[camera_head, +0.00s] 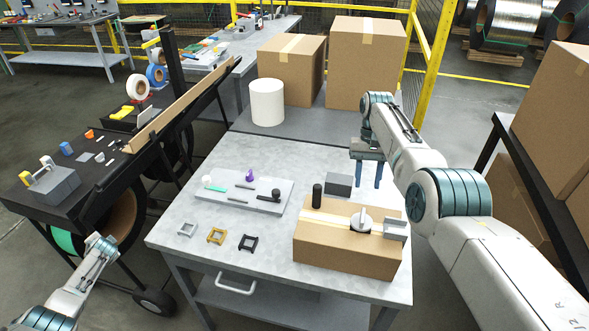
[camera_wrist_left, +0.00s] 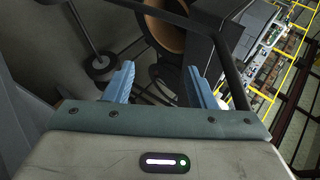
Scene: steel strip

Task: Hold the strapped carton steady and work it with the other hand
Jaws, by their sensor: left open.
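The strapped carton (camera_head: 345,252) is a low brown box near the table's front right corner. A pale strap (camera_head: 335,222) runs across its top. On or against it are a black upright cylinder (camera_head: 317,195), a round grey piece with an upright tab (camera_head: 361,222) and a grey block (camera_head: 396,228) at its right end. My right gripper (camera_head: 367,186) points down behind the carton, fingers apart, with nothing visible between them. My left gripper (camera_head: 99,246) is at lower left, away from the carton beside the black cart. In the left wrist view its fingers (camera_wrist_left: 160,88) are apart and empty.
A grey tray (camera_head: 222,204) with small tools lies left of the carton. A dark grey block (camera_head: 339,183) stands behind the carton. Large cartons (camera_head: 367,62) and a white cylinder (camera_head: 267,102) stand farther back.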

